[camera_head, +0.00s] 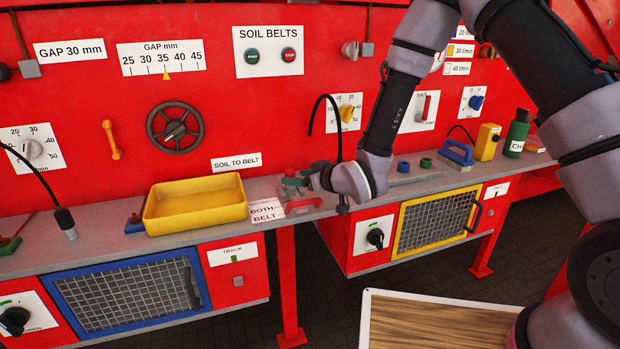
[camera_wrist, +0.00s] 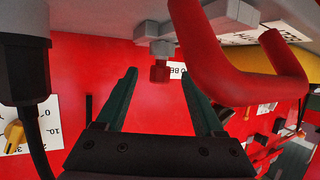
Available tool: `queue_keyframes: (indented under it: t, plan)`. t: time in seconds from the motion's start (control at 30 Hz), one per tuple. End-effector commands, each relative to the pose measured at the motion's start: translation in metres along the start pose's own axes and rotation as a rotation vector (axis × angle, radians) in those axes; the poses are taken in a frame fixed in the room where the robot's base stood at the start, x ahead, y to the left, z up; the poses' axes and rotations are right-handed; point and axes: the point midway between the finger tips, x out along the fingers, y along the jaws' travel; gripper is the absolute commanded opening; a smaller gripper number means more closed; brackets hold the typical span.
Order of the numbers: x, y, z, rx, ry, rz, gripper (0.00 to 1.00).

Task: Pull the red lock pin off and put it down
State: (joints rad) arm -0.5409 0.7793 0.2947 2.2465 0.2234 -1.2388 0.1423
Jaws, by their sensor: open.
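A small red block, which looks like the lock pin (camera_wrist: 160,73), sits on the end of a grey stepped fitting (camera_wrist: 155,40) in the wrist view. My gripper (camera_wrist: 159,82) is open, with one dark green finger on each side of the red piece and a gap to both. Whether the fingertips are level with it in depth I cannot tell. A thick red handle (camera_wrist: 235,92) bends close by the right finger. In the head view my gripper (camera_head: 292,181) is at the bench edge, above a red bracket (camera_head: 299,202); the pin cannot be made out there.
Right of my gripper are small rings (camera_head: 403,166), a blue brush (camera_head: 456,153) and a green bottle (camera_head: 517,135). A black cable (camera_head: 333,96) arches behind my gripper.

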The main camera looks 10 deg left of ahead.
Motion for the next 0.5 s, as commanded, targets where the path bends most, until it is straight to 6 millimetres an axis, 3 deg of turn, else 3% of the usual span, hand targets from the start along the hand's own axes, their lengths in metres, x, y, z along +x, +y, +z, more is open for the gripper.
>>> queue_keyframes:
  t: [0.2,0.5]
  plan:
    - [0.030,0.000,0.000,0.001,0.000,0.000,0.70]
    - [0.040,0.000,0.000,0.000,0.000,0.000,0.70]
